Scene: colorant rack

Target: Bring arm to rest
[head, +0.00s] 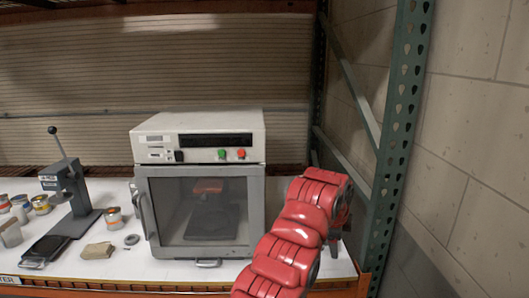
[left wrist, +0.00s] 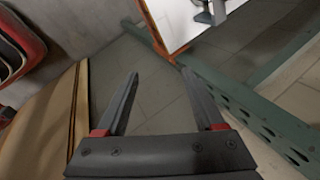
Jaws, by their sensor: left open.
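My left gripper (left wrist: 160,74) is open in the left wrist view. Its two dark fingers stand wide apart with nothing between them, above the grey floor. In the head view a red arm of mine rises from the bottom middle and bends at the right end of the white tabletop (head: 330,262). I cannot tell its side for sure from that view. A dark part hangs at its far end, too small to show any jaws. No other gripper shows.
A white oven-like cabinet (head: 197,140) stands left of the red arm. A lever press (head: 70,190), several small cans (head: 115,217) and a sponge-like block (head: 97,251) are further left. A green rack post (head: 400,120) stands close right. Brown cardboard (left wrist: 45,130) is beside the left gripper.

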